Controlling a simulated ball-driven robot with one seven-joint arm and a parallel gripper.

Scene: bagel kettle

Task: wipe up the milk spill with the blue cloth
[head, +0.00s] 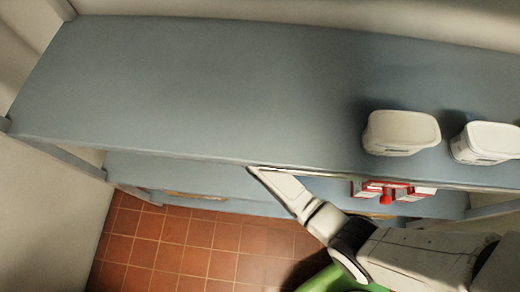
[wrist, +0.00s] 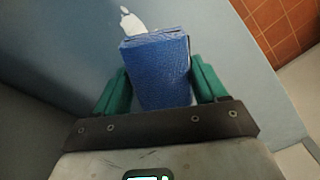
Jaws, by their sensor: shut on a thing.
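The blue cloth (wrist: 158,70) is a thick folded block in the wrist view. My gripper (wrist: 160,88) is shut on it, with a green finger on each side. A small white patch that looks like the milk spill (wrist: 130,20) lies on the blue-grey surface (wrist: 215,45) just beyond the cloth's far edge. The cloth may hide part of the patch. I cannot tell whether the cloth touches the surface. In the head view my arm reaches to the shelf's front edge, and the cloth and spill do not show.
Two white tubs, one at the right (head: 400,132) and one farther right (head: 487,142), stand on the upper blue-grey shelf (head: 220,80). Its left and middle are clear. Red-and-white boxes (head: 365,189) sit on the lower shelf (head: 140,170). The floor has red tiles (head: 170,235).

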